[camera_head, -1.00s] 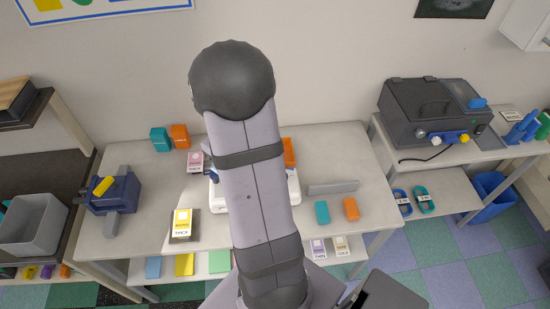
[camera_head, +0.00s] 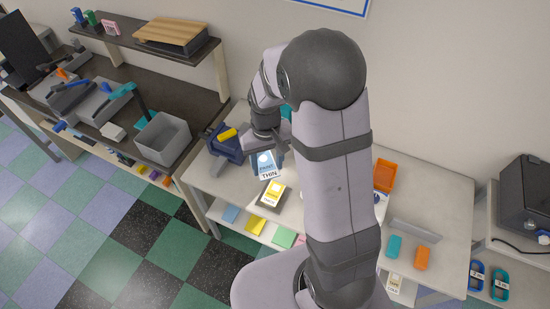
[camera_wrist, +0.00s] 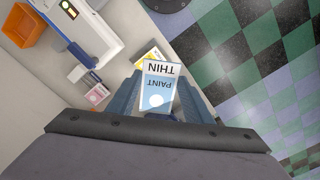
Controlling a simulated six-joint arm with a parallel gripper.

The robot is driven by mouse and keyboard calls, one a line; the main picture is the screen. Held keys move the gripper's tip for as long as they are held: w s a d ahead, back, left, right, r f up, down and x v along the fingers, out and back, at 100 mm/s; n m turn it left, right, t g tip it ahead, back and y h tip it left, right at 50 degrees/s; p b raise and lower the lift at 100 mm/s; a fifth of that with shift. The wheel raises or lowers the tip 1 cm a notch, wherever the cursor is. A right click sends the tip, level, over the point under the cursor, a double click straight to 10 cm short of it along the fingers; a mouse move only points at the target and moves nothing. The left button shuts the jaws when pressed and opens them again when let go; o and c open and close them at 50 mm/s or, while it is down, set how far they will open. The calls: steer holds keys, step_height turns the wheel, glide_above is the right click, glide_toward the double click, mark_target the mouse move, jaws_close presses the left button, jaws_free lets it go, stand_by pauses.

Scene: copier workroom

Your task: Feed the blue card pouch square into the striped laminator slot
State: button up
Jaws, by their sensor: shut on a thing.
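The blue card pouch (camera_head: 265,163), marked PAINT THIN, is held in my gripper (camera_head: 266,146) over the left part of the pale table. In the wrist view the pouch (camera_wrist: 157,90) stands between the two fingers of my gripper (camera_wrist: 157,98), its lettering upside down. The fingers are shut on it. A white machine with a small lit screen, seemingly the laminator (camera_wrist: 94,32), lies at upper left in the wrist view, apart from the pouch. In the head view my arm hides most of it. I cannot make out a striped slot.
A yellow card on a dark block (camera_head: 271,196) lies close to the held pouch. A dark blue device with a yellow handle (camera_head: 226,142) stands at the table's left. An orange tray (camera_head: 386,175) and a grey bar (camera_head: 414,234) are to the right. A grey bin (camera_head: 163,138) stands farther left.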

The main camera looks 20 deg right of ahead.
steer(key=s+d+f+m, duration=0.2)
steer(key=s+d+f, duration=0.3)
steer(key=f, duration=0.1)
steer(key=s+d+f+m+b, duration=0.1)
steer(key=s+d+f+m, duration=0.2)
steer(key=s+d+f, duration=0.2)
steer(key=s+d+f+m, duration=0.3)
steer(key=s+d+f, duration=0.2)
steer(key=s+f, duration=0.2)
steer(key=shift+f+b, duration=0.3)
steer(key=shift+f, duration=0.15)
steer(key=shift+s+d+f+m, duration=0.25)
steer(key=shift+s+m, duration=0.15)
steer(key=shift+s, duration=0.1)
steer(key=shift+f+b, duration=1.1)
steer(key=shift+f, duration=0.2)
steer(key=shift+w+d, duration=0.85)
steer(key=shift+w+d, duration=0.15)
steer(key=shift+w+d+f+p, duration=0.1)
steer(key=shift+w+d+p, duration=0.3)
steer(key=shift+p, duration=0.15)
